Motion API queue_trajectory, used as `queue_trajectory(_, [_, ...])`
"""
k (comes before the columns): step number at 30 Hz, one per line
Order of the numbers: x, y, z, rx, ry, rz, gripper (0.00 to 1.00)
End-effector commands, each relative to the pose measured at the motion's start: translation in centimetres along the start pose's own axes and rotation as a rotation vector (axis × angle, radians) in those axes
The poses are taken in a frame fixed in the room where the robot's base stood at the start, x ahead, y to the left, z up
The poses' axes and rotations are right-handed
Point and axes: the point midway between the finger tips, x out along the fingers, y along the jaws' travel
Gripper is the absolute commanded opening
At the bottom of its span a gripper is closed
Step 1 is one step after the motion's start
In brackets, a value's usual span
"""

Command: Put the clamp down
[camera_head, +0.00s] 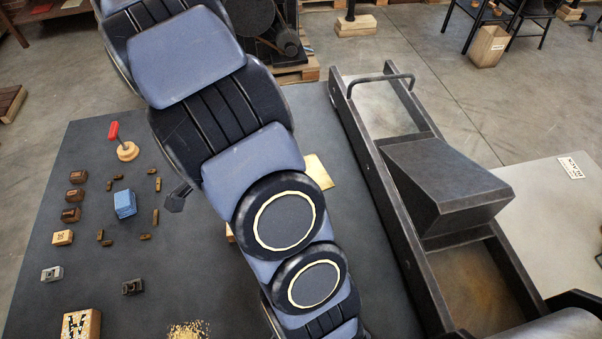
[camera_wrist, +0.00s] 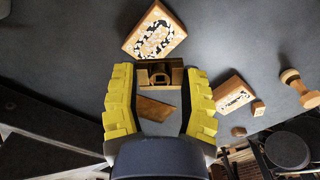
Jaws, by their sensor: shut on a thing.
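In the wrist view, my gripper (camera_wrist: 160,76) has its yellow fingers on both sides of a small brown-gold clamp (camera_wrist: 160,66) with a rounded opening in its middle. The fingers are shut on it. A flat brown piece (camera_wrist: 155,109) shows between the fingers, nearer the palm; I cannot tell whether it belongs to the clamp. How high the clamp is above the dark table is hard to tell. In the head view my arm hides the gripper and the held clamp. Two small metal pieces, one grey (camera_head: 52,273) and one dark (camera_head: 132,287), stand on the table at lower left.
A patterned wooden block (camera_wrist: 155,33) lies just beyond the clamp; another (camera_wrist: 235,95) lies to the right, near a wooden knobbed stamp (camera_wrist: 298,88). On the dark table (camera_head: 180,245) are a red-handled tool (camera_head: 121,143) and blue stack (camera_head: 124,204).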

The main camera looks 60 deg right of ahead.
Motion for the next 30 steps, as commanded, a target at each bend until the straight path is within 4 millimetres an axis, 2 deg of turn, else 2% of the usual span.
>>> queue_trajectory(1, [-0.3, 1.0, -2.2, 0.097, 0.001, 0.001, 0.13])
queue_trajectory(6, [-1.0, 4.8, -7.5, 0.386, -0.001, 0.003, 0.13])
queue_trajectory(12, [-1.6, 8.7, -11.4, 0.639, -0.001, 0.002, 0.13])
queue_trajectory(16, [-1.8, 10.1, -12.5, 0.725, -0.001, 0.001, 0.13])
queue_trajectory(21, [-1.2, 9.9, -13.7, 0.758, -0.001, 0.004, 0.13])
queue_trajectory(30, [1.5, 5.3, -18.1, 0.755, -0.001, 0.000, 0.13])
